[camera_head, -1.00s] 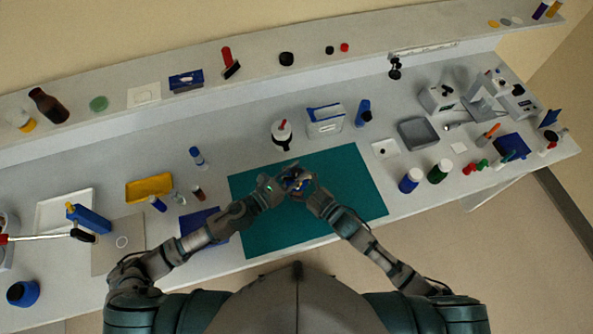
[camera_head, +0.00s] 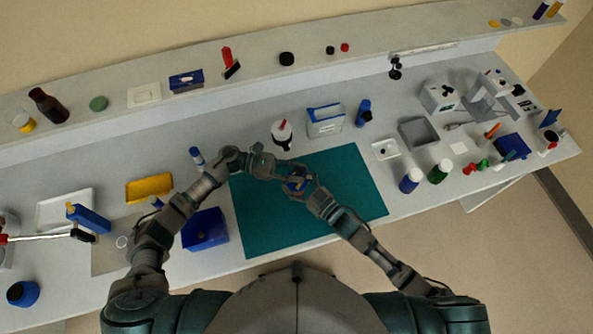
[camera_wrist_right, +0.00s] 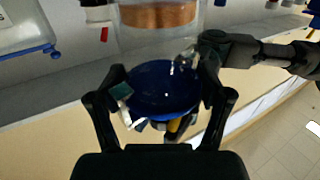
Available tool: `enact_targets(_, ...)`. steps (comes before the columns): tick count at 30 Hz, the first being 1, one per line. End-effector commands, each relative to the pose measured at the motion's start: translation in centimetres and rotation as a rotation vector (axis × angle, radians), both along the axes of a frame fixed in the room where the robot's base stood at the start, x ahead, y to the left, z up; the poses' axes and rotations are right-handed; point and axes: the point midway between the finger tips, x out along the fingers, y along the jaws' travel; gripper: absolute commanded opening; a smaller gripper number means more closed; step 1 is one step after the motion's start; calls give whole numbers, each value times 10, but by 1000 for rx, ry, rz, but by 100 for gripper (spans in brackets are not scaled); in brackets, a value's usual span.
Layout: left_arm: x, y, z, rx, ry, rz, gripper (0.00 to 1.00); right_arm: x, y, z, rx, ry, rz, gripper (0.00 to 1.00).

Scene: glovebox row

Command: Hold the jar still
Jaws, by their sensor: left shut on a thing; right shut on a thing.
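The jar (camera_head: 297,184) is held above the green mat (camera_head: 268,225), small and partly hidden by both grippers in the head view. In the right wrist view it shows a clear body (camera_wrist_right: 150,40) with copper-coloured contents and a round blue end (camera_wrist_right: 165,90). My right gripper (camera_head: 303,190) is shut on the jar, its fingers (camera_wrist_right: 163,82) on either side of the blue end. My left gripper (camera_head: 290,176) is shut on the jar from the left; a dark part of it (camera_wrist_right: 213,45) shows beside the clear body. The left fingertips' exact contact is hidden.
A white-and-black bottle with a red tip (camera_head: 282,133) and a clear box with a blue edge (camera_head: 324,122) stand behind the mat. A blue box (camera_head: 204,230) is left of it. Blue-capped (camera_head: 410,181) and green (camera_head: 439,172) bottles stand right. The mat's front is clear.

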Motion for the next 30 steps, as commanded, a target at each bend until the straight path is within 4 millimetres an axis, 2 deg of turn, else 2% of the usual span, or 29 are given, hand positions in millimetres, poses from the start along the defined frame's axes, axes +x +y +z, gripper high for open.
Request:
enact_targets(2,4,0,1,1,-3,-62,0,-2,1,-1,-1,1,2,26)
enact_targets(15,3,0,0,-2,-5,-420,0,-2,1,-1,-1,1,3,26)
enact_targets(30,2,1,-1,-2,-4,-576,0,-3,1,-1,-2,1,4,25)
